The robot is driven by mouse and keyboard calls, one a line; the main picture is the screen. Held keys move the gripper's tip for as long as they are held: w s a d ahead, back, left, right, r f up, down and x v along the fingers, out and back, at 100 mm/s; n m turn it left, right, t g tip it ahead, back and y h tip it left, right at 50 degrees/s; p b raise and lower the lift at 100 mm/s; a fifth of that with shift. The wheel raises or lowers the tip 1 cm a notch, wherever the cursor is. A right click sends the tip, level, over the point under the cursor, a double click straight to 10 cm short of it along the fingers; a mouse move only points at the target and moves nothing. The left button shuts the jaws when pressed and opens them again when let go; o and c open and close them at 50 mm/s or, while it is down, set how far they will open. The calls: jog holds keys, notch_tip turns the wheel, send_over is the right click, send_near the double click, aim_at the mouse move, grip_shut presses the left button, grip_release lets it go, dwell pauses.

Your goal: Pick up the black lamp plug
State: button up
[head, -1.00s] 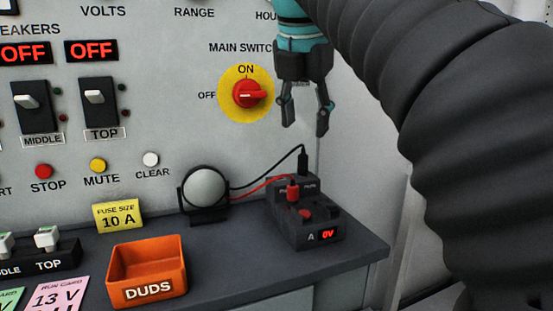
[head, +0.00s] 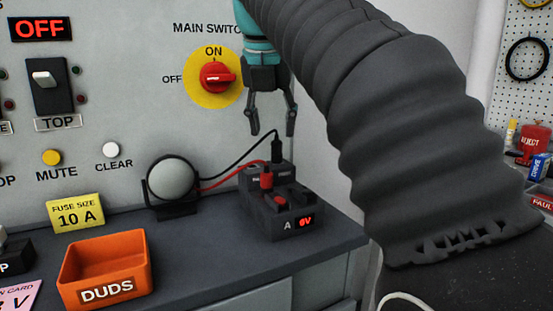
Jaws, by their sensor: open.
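The black lamp plug (head: 276,147) stands upright at the back of a small dark supply box (head: 290,226), with a black cable running left from its top to the round lamp (head: 173,179). A red plug (head: 266,177) on a red cable stands in front of it and to its left. My gripper (head: 272,131) points down with its fingers apart and nothing between them. In the picture its fingertips are just above the black plug, one on each side. I cannot tell the exact gap in depth.
An orange DUDS bin (head: 105,270) and a yellow fuse size card (head: 75,213) are at the left on the dark bench (head: 200,262). The panel with the red main switch (head: 217,78) rises close behind. A pegboard (head: 523,70) is at far right.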

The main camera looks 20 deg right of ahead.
aim_at(276, 141)
jog(key=shift+d+b+x, duration=0.2)
jog(key=shift+b+x, duration=0.25)
jog(key=shift+x, duration=0.85)
jog(key=shift+d+b+x, duration=0.15)
jog(key=shift+b+x, duration=0.3)
jog(key=shift+x, duration=0.85)
jog(key=shift+w+r, duration=0.1)
jog(key=shift+w, duration=0.05)
grip_shut()
